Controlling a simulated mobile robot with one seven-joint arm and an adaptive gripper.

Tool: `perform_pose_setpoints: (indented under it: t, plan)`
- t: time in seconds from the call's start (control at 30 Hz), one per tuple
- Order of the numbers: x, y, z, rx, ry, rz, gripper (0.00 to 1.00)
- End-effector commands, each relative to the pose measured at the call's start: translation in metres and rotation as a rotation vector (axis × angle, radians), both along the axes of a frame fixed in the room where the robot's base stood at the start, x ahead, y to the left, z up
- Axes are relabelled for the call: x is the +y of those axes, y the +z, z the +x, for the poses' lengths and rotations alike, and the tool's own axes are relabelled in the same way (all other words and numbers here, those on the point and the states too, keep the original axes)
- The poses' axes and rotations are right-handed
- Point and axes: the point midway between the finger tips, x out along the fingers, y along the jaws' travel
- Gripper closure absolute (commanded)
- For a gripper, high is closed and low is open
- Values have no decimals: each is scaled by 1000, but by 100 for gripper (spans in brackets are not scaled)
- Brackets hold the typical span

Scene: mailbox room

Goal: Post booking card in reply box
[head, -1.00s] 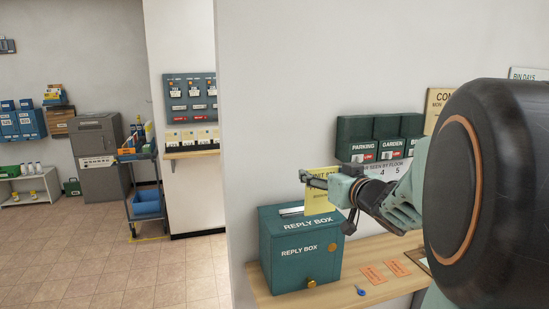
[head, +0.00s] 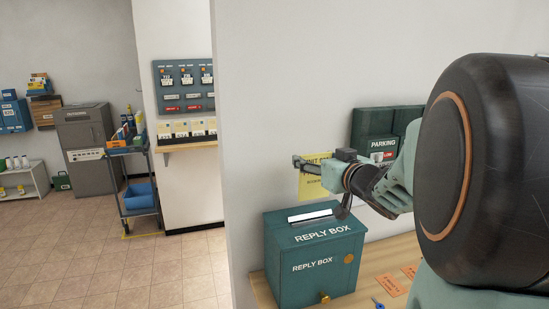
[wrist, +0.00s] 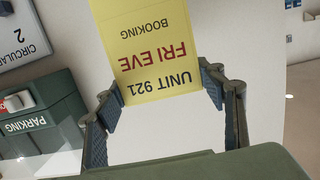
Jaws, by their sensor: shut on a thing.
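The yellow booking card (wrist: 150,45) is held between the fingers of my gripper (wrist: 160,94). Its print, "UNIT 921 FRI EVE BOOKING", shows upside down in the wrist view. In the head view, my gripper (head: 306,164) is shut on the card (head: 312,186), which hangs upright above the reply box, clear of it. The dark green reply box (head: 314,275) stands on the wooden shelf. Its pale slot (head: 314,214) is on top, below the card, and a brass knob is on its front. My arm hides part of the card's right side.
The wooden shelf (head: 378,262) carries orange slips (head: 391,286) and a blue key (head: 378,304) right of the reply box. Green boxes marked PARKING (head: 374,143) hang on the wall behind my arm. A trolley (head: 138,190) stands left on open tiled floor.

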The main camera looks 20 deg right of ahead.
Motion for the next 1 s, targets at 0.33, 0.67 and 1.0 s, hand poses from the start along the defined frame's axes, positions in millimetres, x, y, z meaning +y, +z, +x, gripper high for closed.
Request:
perform_pose_setpoints:
  t: [0.33,0.67,1.0]
  plan:
    - [0,-23,0,0,0,0,53]
    - [0,-43,0,0,0,1,53]
    - [0,-64,0,0,0,1,53]
